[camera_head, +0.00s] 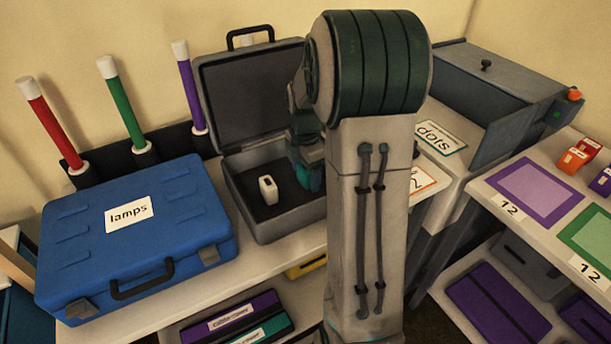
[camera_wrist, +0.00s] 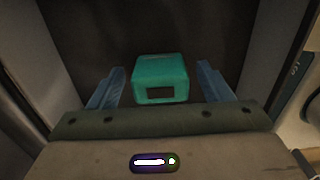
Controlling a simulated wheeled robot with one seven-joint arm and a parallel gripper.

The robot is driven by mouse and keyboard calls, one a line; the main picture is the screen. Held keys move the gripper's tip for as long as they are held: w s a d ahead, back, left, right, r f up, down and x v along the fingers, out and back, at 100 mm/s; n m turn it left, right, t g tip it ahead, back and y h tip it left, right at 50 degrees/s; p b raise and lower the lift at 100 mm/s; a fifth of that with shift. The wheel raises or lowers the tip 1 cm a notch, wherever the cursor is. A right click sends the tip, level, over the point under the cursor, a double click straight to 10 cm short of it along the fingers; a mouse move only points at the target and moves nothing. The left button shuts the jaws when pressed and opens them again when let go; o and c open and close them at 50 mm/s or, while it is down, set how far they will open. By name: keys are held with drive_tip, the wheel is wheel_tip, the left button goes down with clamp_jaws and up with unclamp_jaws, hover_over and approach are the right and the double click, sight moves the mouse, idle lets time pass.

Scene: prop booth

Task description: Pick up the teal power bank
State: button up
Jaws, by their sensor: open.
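The teal power bank (camera_wrist: 160,72) shows in the wrist view as a small block with rounded edges and a dark rectangle on its near face. My gripper (camera_wrist: 160,78) is open, with one blue finger on each side of it and a visible gap on both sides. In the head view my gripper (camera_head: 308,172) is low inside the open grey case (camera_head: 272,226), at its right part. My arm hides much of that part, so I cannot clearly tell the power bank from the fingers there.
A small white block (camera_head: 268,190) stands in the case, left of my gripper. The case's raised lid (camera_head: 235,100) is behind. A closed blue case (camera_head: 135,240) labelled "lamps" is at left. A grey box (camera_head: 490,80) and side table (camera_head: 540,235) are at right.

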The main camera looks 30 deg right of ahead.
drive_tip(key=shift+f, duration=0.4)
drive_tip(key=c, duration=1.2)
drive_tip(key=shift+o, duration=0.3)
drive_tip(key=shift+r, duration=0.15)
